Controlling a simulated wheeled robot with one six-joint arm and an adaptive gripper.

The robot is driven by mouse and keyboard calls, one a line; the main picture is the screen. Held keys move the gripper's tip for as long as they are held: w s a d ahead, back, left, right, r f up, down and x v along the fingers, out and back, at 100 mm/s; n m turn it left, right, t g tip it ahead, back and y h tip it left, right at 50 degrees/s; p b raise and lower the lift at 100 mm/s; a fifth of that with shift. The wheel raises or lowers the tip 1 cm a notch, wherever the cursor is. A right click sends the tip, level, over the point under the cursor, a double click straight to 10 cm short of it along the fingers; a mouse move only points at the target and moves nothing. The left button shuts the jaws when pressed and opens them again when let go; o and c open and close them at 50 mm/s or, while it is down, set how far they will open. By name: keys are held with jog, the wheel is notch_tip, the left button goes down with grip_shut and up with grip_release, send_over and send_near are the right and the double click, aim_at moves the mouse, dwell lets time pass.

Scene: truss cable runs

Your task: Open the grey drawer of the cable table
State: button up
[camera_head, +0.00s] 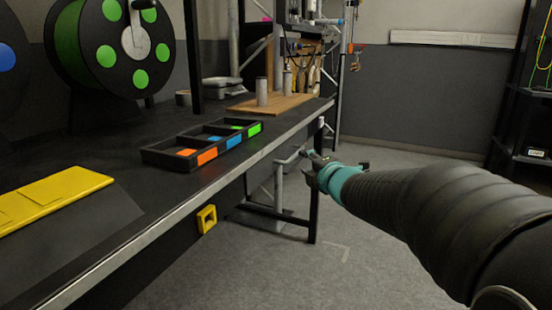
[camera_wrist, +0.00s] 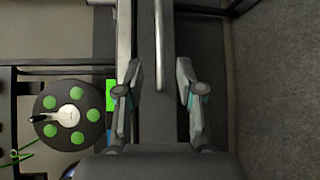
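The cable table (camera_head: 140,255) runs along the left, with a pale metal front edge. In the wrist view a light grey bar (camera_wrist: 159,45), which looks like the grey drawer's handle, lies lengthwise between my two fingers. A gap shows on both sides of it. In the head view my gripper (camera_head: 310,158) is beside the table's front edge, toward its far end, near a grey bar (camera_head: 288,161) below the tabletop. My gripper is open. Whether the bar is within finger depth is hard to tell. The drawer front is dark and not clearly seen.
A yellow square ring (camera_head: 207,219) sticks out under the nearer table edge. On the table are a black divided tray (camera_head: 165,160), a yellow plate (camera_head: 50,197), a green cable reel (camera_head: 68,45) and a wooden board (camera_head: 290,104). The floor (camera_head: 350,265) right of the table is clear.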

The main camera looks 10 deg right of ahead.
aim_at(295, 154)
jog(key=x, duration=0.8)
jog(key=shift+w, duration=0.2)
grip_shut()
